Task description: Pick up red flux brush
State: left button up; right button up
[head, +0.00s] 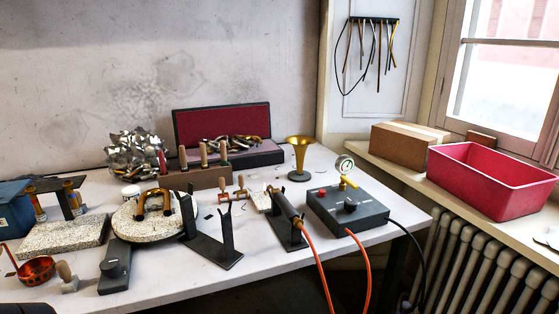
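A slim red upright piece (162,161), which looks like the handle of the red flux brush, stands at the back left of the white bench. It is at the left end of a brown wooden block (209,181) that holds several wooden-handled tools. Its lower end and any bristles cannot be made out. Neither of my grippers is in the head view.
Crumpled silvery metal (135,150) is just left of the red piece. An open red-lined case (222,123) stands behind the block. In front are a round speckled slab (148,226) and black stands (222,256). A control box (347,213) with orange hoses is at right.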

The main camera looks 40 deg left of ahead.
aim_at(161, 155)
jog(key=z, duration=0.55)
jog(key=k, duration=0.9)
jog(key=u, duration=1.85)
jog(key=i, duration=0.15)
jog(key=z, duration=0.65)
